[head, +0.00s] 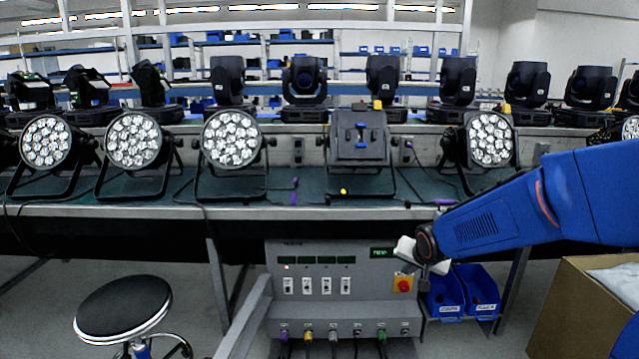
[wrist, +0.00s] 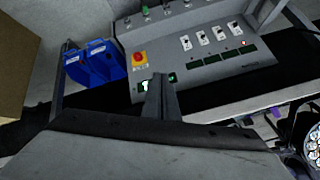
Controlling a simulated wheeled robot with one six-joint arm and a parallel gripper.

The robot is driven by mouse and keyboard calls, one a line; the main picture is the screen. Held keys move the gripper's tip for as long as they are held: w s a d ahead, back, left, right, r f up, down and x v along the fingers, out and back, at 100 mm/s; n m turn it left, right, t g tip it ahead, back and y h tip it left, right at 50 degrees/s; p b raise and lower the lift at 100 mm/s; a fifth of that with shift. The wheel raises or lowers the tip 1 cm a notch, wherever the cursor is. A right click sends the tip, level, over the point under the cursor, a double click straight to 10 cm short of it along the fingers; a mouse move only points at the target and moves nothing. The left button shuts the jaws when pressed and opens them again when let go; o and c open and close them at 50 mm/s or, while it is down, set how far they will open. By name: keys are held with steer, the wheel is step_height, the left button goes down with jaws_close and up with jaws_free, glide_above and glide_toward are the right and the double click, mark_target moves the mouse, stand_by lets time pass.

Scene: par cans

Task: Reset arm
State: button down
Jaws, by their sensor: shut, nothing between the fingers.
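My arm comes in from the right in the head view, a thick blue link. My gripper (head: 432,268) is at its end, in front of the right side of the grey control panel (head: 290,315), near its red stop button (head: 403,284). In the wrist view my gripper (wrist: 160,84) shows as narrow grey fingers, shut and empty. They overlap the panel's green display (wrist: 157,78), beside the red button (wrist: 139,57). I cannot tell whether they touch the panel.
Several par cans (head: 230,141) stand along the green bench (head: 310,187), one turned backward (head: 359,146). Several moving heads (head: 304,84) stand behind. Blue bins (head: 475,288) sit right of the panel. A cardboard box (head: 575,312) is at lower right, a stool (head: 123,304) at lower left.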

steer(key=s+d+r+n+g, duration=0.1)
steer(key=s+d+r+n, duration=0.1)
steer(key=s, duration=1.6)
steer(key=s+d+r+n+g, duration=0.1)
steer(key=s+r+n+g, duration=0.1)
steer(key=s, duration=1.6)
steer(key=shift+s+d+r+n, duration=0.35)
steer(key=shift+r+n, duration=0.15)
steer(key=shift+r, duration=0.3)
